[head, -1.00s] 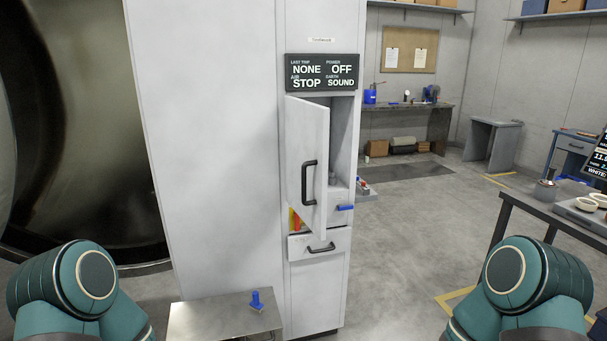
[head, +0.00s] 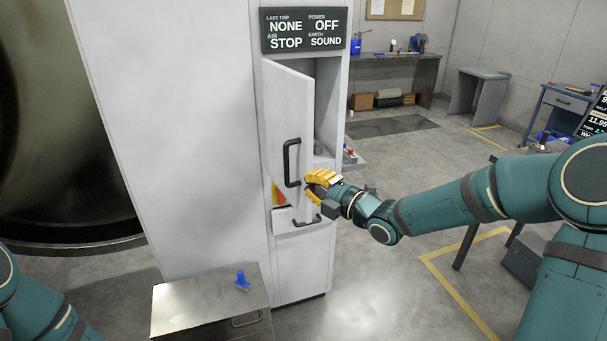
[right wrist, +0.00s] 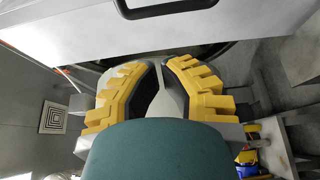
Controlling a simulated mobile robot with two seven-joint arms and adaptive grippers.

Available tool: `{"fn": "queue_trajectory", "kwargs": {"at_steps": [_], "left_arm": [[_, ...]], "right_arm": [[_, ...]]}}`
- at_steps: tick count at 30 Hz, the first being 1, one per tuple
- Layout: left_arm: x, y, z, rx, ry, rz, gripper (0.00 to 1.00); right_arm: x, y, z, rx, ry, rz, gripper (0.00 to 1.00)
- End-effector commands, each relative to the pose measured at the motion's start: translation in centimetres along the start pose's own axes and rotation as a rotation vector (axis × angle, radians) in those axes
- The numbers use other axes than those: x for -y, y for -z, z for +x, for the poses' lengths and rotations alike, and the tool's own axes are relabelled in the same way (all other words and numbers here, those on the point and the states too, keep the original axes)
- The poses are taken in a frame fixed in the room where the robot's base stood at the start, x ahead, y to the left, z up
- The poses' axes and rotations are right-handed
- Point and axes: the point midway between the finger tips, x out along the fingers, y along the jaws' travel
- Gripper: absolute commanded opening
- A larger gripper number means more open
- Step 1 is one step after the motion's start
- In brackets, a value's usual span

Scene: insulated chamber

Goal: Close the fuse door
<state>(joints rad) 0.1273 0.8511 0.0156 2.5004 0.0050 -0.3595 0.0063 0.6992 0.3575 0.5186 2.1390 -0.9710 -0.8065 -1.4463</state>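The fuse door (head: 286,110) is a tall white panel on the cabinet front, standing ajar with its free edge swung out and the dark recess (head: 328,105) showing at its right. It bears a black bar handle (head: 291,163). My right gripper (head: 314,183), with yellow fingers, is beside the door's lower free edge, right of the handle. In the right wrist view its fingers (right wrist: 162,64) come together at the tips with nothing held. A white panel (right wrist: 230,22) with a black handle (right wrist: 165,8) lies ahead of them; I cannot tell whether they touch it. My left gripper is out of view.
A drawer with a black handle (head: 307,221) is below the door. A status panel (head: 304,30) is above it. A low metal table (head: 205,305) with a blue knob-like object (head: 242,280) stands in front. Floor to the right of the cabinet is open.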

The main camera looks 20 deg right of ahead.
Motion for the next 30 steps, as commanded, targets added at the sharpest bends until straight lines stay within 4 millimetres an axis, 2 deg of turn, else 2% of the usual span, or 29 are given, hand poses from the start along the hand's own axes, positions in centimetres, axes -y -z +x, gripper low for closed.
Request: {"fn": "queue_trajectory", "kwargs": {"at_steps": [15,18,21,30], "left_arm": [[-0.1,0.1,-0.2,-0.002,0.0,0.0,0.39],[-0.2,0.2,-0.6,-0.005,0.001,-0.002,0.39],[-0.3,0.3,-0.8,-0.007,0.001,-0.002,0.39],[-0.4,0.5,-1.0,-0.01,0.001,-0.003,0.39]], "right_arm": [[0.1,0.1,9.2,-0.002,0.0,0.008,0.0],[0.0,-1.7,8.2,0.006,0.002,0.007,0.0],[0.0,-2.7,7.8,0.004,0.002,0.007,0.0],[0.1,-3.7,7.5,0.0,0.001,0.007,0.0]]}}
